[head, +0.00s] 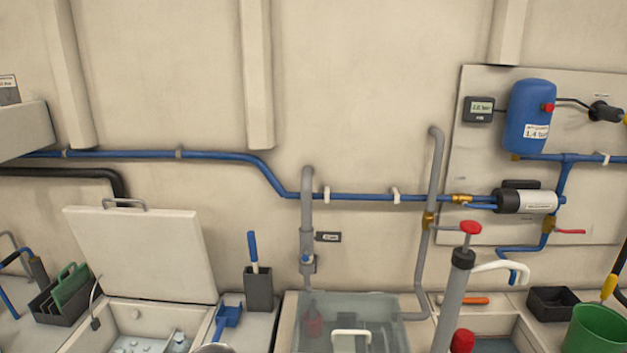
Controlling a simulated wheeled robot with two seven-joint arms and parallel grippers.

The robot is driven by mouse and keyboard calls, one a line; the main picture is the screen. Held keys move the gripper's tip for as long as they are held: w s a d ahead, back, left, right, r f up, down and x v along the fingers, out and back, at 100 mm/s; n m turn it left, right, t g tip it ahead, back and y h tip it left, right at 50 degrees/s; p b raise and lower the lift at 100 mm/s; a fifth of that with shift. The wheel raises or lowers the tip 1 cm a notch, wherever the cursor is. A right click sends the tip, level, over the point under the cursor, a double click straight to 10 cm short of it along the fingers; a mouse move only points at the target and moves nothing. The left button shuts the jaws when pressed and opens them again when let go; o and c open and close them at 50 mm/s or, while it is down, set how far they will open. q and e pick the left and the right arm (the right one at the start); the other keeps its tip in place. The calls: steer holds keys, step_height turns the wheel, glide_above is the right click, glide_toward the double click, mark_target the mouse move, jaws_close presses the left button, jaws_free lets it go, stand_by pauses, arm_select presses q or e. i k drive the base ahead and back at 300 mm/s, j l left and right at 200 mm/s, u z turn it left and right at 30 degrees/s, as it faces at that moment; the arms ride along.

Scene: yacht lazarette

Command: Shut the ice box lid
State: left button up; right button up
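The ice box lid (140,250) is a cream panel with a grey handle on its top edge. It stands up, leaning slightly back, at the left of the head view. Below it the ice box (207,318) is open, with pale contents partly visible inside. The front of the box is cut off by the lower picture edge. Neither of my grippers shows in the head view.
A holder (258,288) with a blue-handled tool stands right of the ice box. A blue scoop-like item (227,318) lies at the box's right edge. A dark caddy (62,303) stands at left. A clear-lidded bin (386,310) and a red-topped pump (458,285) are farther right.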

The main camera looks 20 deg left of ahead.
mark_target(144, 253)
steer(key=u, duration=1.6)
